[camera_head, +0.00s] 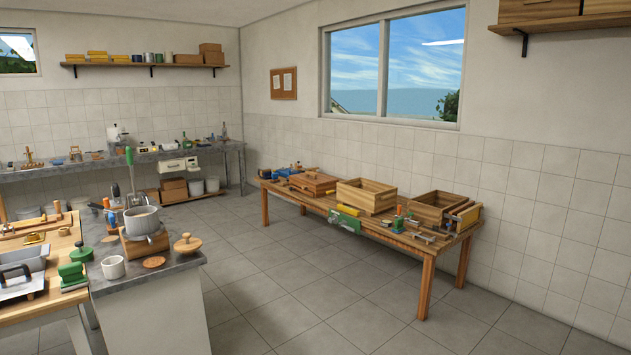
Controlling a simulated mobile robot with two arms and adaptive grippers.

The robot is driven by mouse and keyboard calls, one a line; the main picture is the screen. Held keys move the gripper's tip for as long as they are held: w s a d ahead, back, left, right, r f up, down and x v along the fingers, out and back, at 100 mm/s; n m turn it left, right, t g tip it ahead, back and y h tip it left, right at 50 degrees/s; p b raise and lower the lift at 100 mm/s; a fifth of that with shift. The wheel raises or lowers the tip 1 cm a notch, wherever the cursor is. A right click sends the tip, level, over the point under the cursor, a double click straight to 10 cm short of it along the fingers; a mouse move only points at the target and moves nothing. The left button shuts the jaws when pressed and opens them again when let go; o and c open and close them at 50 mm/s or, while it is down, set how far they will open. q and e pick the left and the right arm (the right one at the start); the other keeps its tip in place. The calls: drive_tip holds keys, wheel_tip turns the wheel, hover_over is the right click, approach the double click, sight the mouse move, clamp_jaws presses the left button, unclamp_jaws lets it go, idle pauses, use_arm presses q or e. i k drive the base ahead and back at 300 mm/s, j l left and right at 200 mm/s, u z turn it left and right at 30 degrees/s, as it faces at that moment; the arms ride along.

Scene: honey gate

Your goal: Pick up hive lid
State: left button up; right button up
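A wooden bench (420,243) stands along the tiled wall under the window. At its left end lies a low, reddish-brown wooden piece (313,181) that looks like the hive lid, with a small raised part on top; I cannot tell for sure at this distance. Beside it to the right is a pale wooden hive box (366,196). A darker open wooden box (434,207) stands further right, with frames at its right side. Neither of my grippers is in view.
A grey-topped counter (150,262) with a pot (142,220), a white mug (113,267) and a round wooden lid (187,243) stands at the left front. Small tools lie along the bench's front edge. The tiled floor (290,300) between counter and bench is clear.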

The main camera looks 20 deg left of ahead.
sight(314, 179)
drive_tip(key=i+j+u, duration=0.35)
drive_tip(key=i, duration=0.55)
drive_tip(key=i+l+u, duration=0.1)
drive_tip(key=i+u, duration=0.2)
drive_tip(key=i, duration=0.65)
